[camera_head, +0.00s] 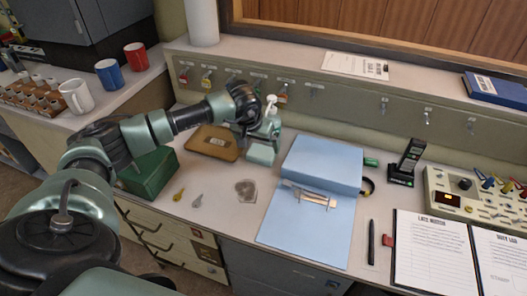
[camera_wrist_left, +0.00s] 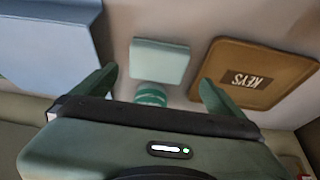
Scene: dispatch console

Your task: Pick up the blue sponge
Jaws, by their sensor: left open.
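A small pale blue-green block (camera_head: 261,154), the one thing here that looks like the sponge, lies on the desk between the brown tray and the blue binder. In the left wrist view the block (camera_wrist_left: 159,62) lies ahead of the fingertips, roughly centred between them and apart from them. My left gripper (camera_head: 262,132) is above the desk just behind the block. In the wrist view its two fingers (camera_wrist_left: 157,80) are spread with nothing held. A round green thing (camera_wrist_left: 150,95) shows between the fingers, partly hidden by the gripper body. My right gripper is not in view.
A brown key tray (camera_head: 214,154) lies left of the block, and a blue binder (camera_head: 320,162) right of it. A white pump top (camera_head: 271,101) shows behind my gripper. A green box (camera_head: 150,173) stands at left.

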